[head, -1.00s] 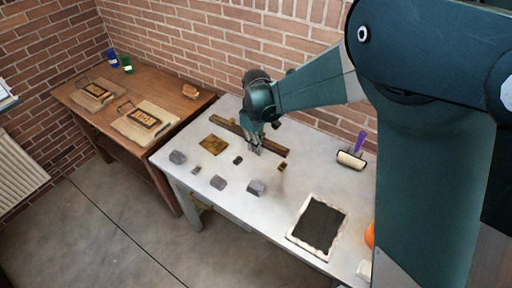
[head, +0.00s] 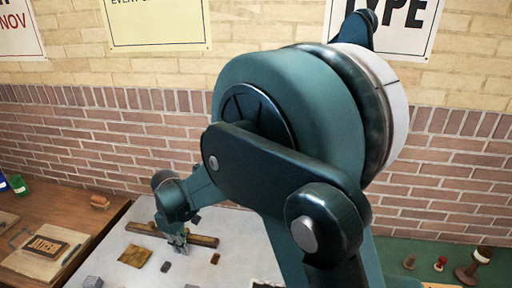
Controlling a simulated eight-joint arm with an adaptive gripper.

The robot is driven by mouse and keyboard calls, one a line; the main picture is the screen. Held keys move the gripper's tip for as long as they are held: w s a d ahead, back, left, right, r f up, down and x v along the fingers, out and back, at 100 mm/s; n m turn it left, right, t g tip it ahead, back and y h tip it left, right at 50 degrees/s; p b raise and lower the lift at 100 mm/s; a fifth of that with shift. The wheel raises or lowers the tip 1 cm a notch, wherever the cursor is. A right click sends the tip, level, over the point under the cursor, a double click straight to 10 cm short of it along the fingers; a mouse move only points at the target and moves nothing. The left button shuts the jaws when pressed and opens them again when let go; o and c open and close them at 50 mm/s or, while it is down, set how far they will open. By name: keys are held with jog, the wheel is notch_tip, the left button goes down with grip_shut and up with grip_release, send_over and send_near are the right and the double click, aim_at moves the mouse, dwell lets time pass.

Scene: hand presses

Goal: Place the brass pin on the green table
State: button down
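My gripper (head: 178,246) points down over the white table (head: 112,238), in front of a long brown bar (head: 205,241). It is small in the picture, and I cannot tell whether its fingers are open or shut or hold anything. I cannot make out the brass pin for certain. A small brownish piece (head: 215,258) lies right of my gripper, but its shape is too small to name. The green table (head: 395,246) shows at the lower right, partly hidden behind my arm.
Wooden-handled pieces (head: 473,266) and a red knob-shaped piece (head: 440,264) stand on the green table. A brownish square plate (head: 135,256) and a small dark block (head: 166,266) lie near my gripper. A wooden table (head: 85,215) stands left. My arm covers the middle.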

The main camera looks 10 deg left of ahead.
jog(key=w+d+f+m+b, duration=0.1)
jog(key=w+d+m, duration=0.4)
jog(key=d, duration=1.1)
jog(key=w+d+f+m, duration=0.1)
jog(key=w+d+m, duration=0.4)
jog(key=w+d, duration=0.6)
jog(key=w+d+f+m+b, duration=0.1)
jog(key=w+d+m, duration=0.3)
jog(key=d, duration=1.6)
jog(key=shift+w+d+f+m+b, duration=0.1)
jog(key=shift+w+d+f+m, duration=0.1)
jog(key=shift+w, duration=0.45)
jog(key=shift+w+d+f+m+b, duration=0.1)
jog(key=shift+w+f+b, duration=0.1)
jog(key=shift+w, duration=0.5)
jog(key=shift+w+d+f+m+b, duration=0.1)
jog(key=shift+w+f, duration=0.1)
jog(key=shift+w, duration=0.45)
jog(key=d, duration=0.4)
jog(key=w+d+f+m, duration=0.1)
jog(key=d, duration=0.3)
jog(key=d+m, duration=0.1)
jog(key=d, duration=0.3)
jog(key=shift+w+f, duration=0.15)
jog(key=shift+d, duration=0.65)
